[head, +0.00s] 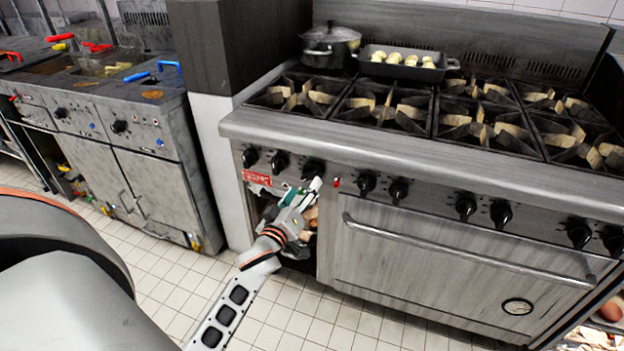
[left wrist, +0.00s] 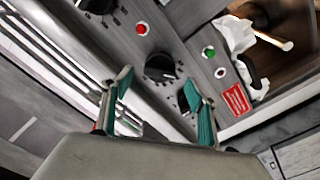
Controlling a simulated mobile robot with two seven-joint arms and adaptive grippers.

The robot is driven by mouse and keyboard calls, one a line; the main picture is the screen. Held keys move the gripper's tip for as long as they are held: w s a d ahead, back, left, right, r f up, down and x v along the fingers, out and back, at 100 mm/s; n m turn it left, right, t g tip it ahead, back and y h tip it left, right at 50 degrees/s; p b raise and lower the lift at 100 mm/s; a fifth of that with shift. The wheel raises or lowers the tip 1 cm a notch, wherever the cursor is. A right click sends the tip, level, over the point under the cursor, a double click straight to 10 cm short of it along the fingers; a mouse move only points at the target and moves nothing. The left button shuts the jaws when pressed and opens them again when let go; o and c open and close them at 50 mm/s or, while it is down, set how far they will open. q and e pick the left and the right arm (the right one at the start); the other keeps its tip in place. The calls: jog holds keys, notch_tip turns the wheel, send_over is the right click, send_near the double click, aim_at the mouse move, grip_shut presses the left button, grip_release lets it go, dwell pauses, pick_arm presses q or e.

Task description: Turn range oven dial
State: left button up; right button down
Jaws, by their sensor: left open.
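The range (head: 445,255) has a row of black dials along its front panel. The dial nearest my left gripper (head: 313,168) is large and black, with a red light (head: 335,182) to its right. My left gripper (head: 304,191) is just in front of and below this dial, open and empty. In the left wrist view the dial (left wrist: 160,67) shows beyond the gap between the two green-padded fingertips (left wrist: 158,80), apart from them as far as I can tell. A second dial (left wrist: 186,100) is partly hidden behind the right finger. My right gripper is not in view.
The oven door handle (head: 465,252) juts out to the right. An open compartment lies behind my left arm. A pot (head: 330,45) and a tray of pale round items (head: 402,68) are on the range top. Fryers (head: 110,120) stand left. The tiled floor in front is clear.

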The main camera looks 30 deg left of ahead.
aim_at(311, 179)
pick_arm(q)
jog(key=x, duration=0.6)
jog(key=shift+w+f+b, duration=0.1)
jog(key=shift+w+b, duration=0.15)
jog(key=shift+b, duration=0.15)
jog(key=c, duration=1)
